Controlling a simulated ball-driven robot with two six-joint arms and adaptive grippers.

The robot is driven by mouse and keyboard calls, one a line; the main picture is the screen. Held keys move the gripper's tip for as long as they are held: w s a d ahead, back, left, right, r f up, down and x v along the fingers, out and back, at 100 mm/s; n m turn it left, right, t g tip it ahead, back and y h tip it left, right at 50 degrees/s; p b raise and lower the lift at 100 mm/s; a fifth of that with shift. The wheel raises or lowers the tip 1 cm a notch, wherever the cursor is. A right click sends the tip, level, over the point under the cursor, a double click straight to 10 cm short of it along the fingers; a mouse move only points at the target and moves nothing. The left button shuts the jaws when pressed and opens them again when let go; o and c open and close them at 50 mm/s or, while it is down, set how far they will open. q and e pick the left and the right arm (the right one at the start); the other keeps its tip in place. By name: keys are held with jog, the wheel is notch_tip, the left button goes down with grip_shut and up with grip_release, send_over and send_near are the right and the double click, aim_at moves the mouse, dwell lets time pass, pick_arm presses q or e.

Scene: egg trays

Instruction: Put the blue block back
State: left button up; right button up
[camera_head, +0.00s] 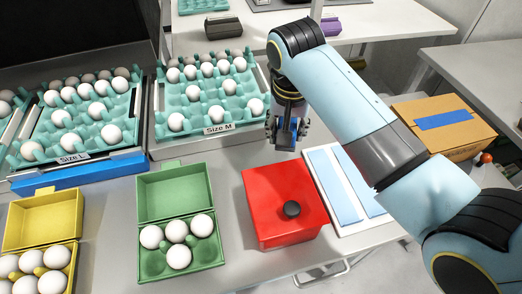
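A long blue block (82,172) lies on the table along the front edge of the Size L egg tray (72,150). My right gripper (287,135) hangs pointing down above the table, between the Size M tray and the white board, just behind the red box. Some blue shows at its fingers, but it is too small to tell whether this is a held piece or part of the gripper. Whether the fingers are open or shut is unclear. My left gripper is not in view.
The Size M tray (218,128) holds several eggs. A yellow carton (45,218) and a green carton (174,194) stand in front. A red box (265,195) with a black knob, a white board (331,205) with blue strips and a cardboard box (465,133) are to the right.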

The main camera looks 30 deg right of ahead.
send_over(263, 161)
notch_tip(263, 161, down, 3)
jog(key=shift+s+r, duration=0.1)
jog(key=shift+s, duration=0.05)
jog(key=shift+a+f, duration=0.15)
jog(key=shift+f, duration=0.1)
notch_tip(263, 161, down, 3)
jog(key=shift+f, duration=0.15)
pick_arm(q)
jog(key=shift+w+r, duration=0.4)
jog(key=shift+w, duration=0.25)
pick_arm(e)
jog(key=shift+f, duration=0.3)
jog(key=shift+f, duration=0.15)
jog(key=o, duration=1.3)
